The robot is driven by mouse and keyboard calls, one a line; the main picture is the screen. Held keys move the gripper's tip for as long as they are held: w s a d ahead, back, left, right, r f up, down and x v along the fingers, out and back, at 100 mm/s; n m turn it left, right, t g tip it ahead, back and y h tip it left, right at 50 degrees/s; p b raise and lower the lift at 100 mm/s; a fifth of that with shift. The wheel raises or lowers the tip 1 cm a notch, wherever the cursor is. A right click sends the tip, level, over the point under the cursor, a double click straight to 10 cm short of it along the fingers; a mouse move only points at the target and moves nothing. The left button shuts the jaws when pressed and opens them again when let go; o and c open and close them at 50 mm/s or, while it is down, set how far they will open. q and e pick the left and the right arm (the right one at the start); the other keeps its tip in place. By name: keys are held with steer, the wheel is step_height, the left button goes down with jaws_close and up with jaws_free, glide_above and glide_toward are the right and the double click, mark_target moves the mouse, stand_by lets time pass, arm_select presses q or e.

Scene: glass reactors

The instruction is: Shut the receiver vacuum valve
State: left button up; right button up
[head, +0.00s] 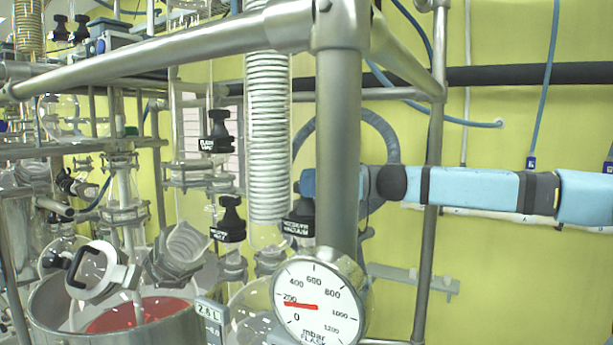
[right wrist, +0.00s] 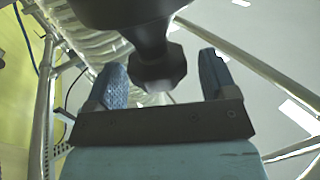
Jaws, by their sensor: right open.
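The receiver vacuum valve has a black knob (head: 301,210) with a white-lettered tag, in the middle of the head view, left of a thick steel post. My right gripper (head: 308,184) reaches in from the right behind that post, its blue fingertip at the top of the knob. The post hides much of the gripper. In the right wrist view the dark faceted knob (right wrist: 158,72) lies between the two spread blue fingers, with gaps on both sides. The gripper is open and holds nothing. I cannot tell how far the valve is turned. My left gripper is not in view.
Another tagged black knob (head: 229,221) is left of the valve, and a flask valve (head: 217,138) is higher up. A pressure gauge (head: 316,305) sits below. The steel post (head: 338,130) stands before my gripper. A coiled glass condenser (head: 267,130) rises close by.

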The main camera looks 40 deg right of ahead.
steer(key=shift+w+a, duration=0.25)
steer(key=shift+w, duration=0.1)
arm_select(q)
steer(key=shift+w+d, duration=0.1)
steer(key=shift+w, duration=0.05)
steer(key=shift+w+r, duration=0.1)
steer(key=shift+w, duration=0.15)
arm_select(e)
steer(key=shift+a, duration=0.1)
steer(key=c, duration=0.9)
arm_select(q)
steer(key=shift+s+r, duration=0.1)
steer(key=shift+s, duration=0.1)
arm_select(e)
steer(key=shift+m+t+h, duration=0.3)
steer(key=shift+h, duration=0.1)
